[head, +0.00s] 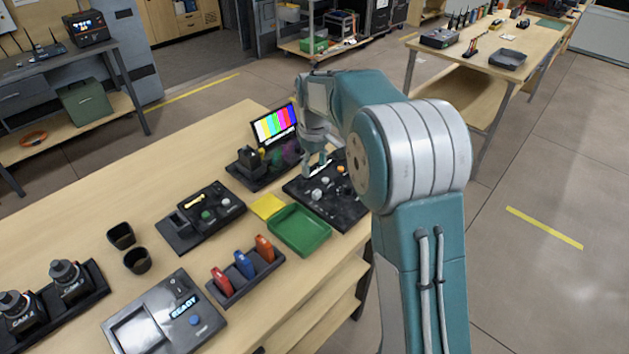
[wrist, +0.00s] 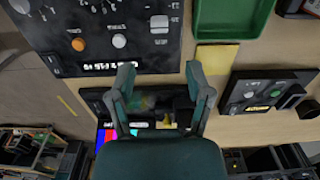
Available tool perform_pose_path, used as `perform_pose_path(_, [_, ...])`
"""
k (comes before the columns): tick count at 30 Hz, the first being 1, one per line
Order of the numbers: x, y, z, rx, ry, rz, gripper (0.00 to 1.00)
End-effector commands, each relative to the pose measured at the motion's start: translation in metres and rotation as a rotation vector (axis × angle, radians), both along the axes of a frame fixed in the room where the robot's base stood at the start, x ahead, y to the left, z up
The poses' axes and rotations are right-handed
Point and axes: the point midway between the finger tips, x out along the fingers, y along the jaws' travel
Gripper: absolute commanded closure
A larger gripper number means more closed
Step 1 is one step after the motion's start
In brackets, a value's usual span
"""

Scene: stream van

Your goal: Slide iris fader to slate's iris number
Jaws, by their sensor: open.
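The black control panel (head: 350,208) lies at the table's right edge; it fills the upper left of the wrist view (wrist: 150,50). There it carries an orange knob (wrist: 78,44), a white round knob (wrist: 120,41) and a grey-white slider-like cap (wrist: 159,22). I cannot tell for sure which control is the iris fader. Its small lettering is not readable. I cannot pick out the slate or its number. My gripper (head: 318,166) is over the panel's far side in the head view. In the wrist view my gripper (wrist: 158,75) has its fingers apart and nothing between them.
A colour-bar monitor (head: 275,124) stands behind the panel. A green tray (head: 300,246) and yellow pad (head: 267,206) lie beside it. A smaller black panel (head: 225,220), a rack of coloured handles (head: 262,287) and two dark cups (head: 137,260) are nearer. Bare wood lies at left.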

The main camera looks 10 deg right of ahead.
Motion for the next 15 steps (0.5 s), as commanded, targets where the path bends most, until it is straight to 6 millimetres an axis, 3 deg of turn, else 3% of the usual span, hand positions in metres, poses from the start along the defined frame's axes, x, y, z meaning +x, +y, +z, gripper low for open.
perform_pose_path(6, [0.001,0.001,0.028,0.000,0.000,0.000,0.34])
perform_pose_path(15, [0.000,0.001,0.031,-0.001,0.001,0.000,0.34])
